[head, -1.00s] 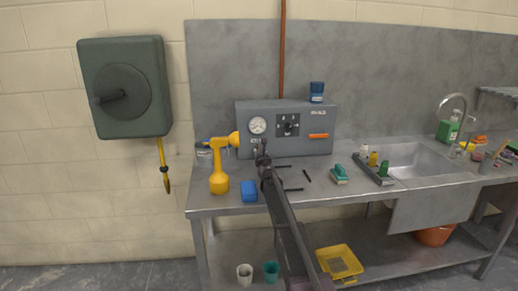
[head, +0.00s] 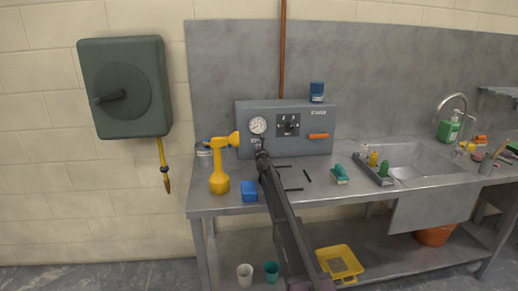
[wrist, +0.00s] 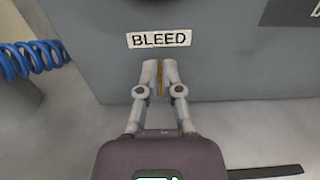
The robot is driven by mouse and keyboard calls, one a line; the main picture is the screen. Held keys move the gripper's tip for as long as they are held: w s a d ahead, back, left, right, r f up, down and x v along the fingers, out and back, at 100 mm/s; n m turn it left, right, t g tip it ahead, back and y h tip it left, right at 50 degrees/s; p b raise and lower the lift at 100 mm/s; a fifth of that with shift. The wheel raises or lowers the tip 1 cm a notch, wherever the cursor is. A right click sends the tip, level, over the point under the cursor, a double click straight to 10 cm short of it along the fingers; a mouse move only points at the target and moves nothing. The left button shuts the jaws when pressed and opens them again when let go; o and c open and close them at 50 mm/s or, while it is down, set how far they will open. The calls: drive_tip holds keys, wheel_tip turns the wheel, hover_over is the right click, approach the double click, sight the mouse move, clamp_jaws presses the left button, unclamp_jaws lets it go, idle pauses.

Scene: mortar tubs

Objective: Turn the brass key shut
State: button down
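The brass key (wrist: 160,79) shows in the wrist view as a thin upright strip under the BLEED label (wrist: 159,40), on the front of the grey panel box (head: 275,146). My gripper (wrist: 160,74) is at the key, one finger on each side, closed in on it. The fingers cover most of the key. In the head view my gripper (head: 261,150) reaches the lower left of the box, below the round gauge (head: 257,125), and the key is hidden there.
On the box are a black dial (head: 288,125), an orange handle (head: 318,136) and a blue jar (head: 317,92) on top. A yellow drill-shaped tool (head: 219,165) and a blue block (head: 249,191) stand left of my arm. A blue coiled hose (wrist: 30,58) is left of my gripper.

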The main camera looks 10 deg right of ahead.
drive_tip(key=shift+d, duration=0.15)
drive_tip(key=shift+m, duration=0.4)
drive_tip(key=m, duration=0.3)
drive_tip(key=shift+d, duration=0.1)
drive_tip(key=m, duration=0.4)
drive_tip(key=shift+d+f+m, duration=0.2)
drive_tip(key=shift+d+m, duration=0.05)
drive_tip(key=shift+m, duration=0.15)
drive_tip(key=m, duration=0.2)
drive_tip(key=m+b, duration=0.1)
drive_tip(key=m, duration=0.1)
drive_tip(key=shift+d+f+m, duration=0.1)
drive_tip(key=shift+f+m, duration=0.1)
drive_tip(key=shift+m, duration=0.1)
drive_tip(key=m, duration=0.4)
drive_tip(key=shift+f+m, duration=0.25)
drive_tip(key=shift+m, duration=0.15)
